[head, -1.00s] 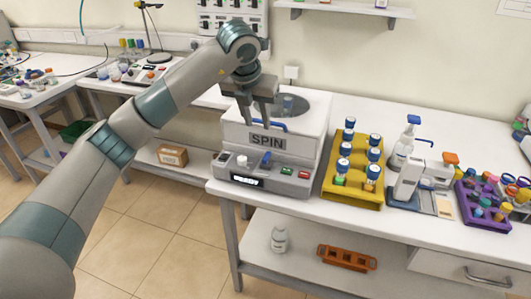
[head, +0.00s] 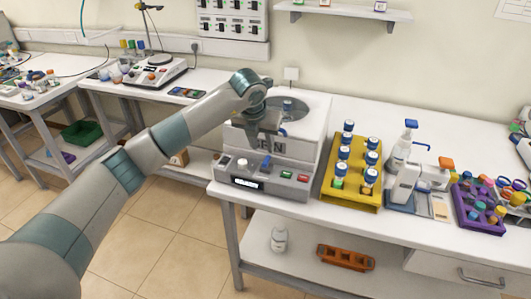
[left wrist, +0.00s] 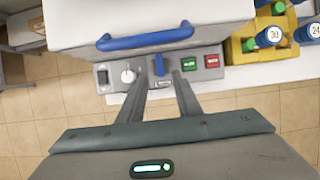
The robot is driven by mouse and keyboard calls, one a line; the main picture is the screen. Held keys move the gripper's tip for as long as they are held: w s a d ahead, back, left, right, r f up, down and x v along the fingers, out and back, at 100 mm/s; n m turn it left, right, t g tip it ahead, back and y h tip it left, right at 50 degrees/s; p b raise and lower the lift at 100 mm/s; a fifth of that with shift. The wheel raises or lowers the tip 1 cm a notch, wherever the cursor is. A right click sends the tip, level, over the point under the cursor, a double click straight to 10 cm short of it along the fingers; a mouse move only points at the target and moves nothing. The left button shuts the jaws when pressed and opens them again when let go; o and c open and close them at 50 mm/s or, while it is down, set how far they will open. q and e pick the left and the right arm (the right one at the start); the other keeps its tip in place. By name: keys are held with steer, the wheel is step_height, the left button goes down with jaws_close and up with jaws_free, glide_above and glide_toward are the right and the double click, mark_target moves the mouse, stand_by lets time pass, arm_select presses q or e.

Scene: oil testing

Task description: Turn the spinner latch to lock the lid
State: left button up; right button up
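The spinner (head: 312,138), a light grey box labelled SPIN, stands on the bench with its lid (head: 308,108) down. The blue latch (head: 266,161) shows upright on its front; in the left wrist view the latch (left wrist: 159,65) stands between a dial and two coloured buttons. My left gripper (head: 264,143) is in front of the label, just above the latch. In the left wrist view its open fingers (left wrist: 160,78) lie on either side of the latch, with gaps visible; contact is not evident. My right gripper is not in view.
The blue lid handle (left wrist: 146,38) sticks out above the latch. A yellow rack (head: 350,192) of blue-capped bottles stands close on the right. A white dispenser (head: 407,183) and a purple rack (head: 480,222) are farther right. The floor in front is clear.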

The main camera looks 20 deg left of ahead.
mark_target(266, 160)
arm_select(q)
steer(key=p+x, duration=0.2)
steer(key=x, duration=0.4)
steer(key=shift+w+f, duration=0.15)
steer(key=shift+f, duration=0.1)
steer(key=shift+w+f, duration=0.25)
steer(key=shift+f, duration=0.4)
jaws_close()
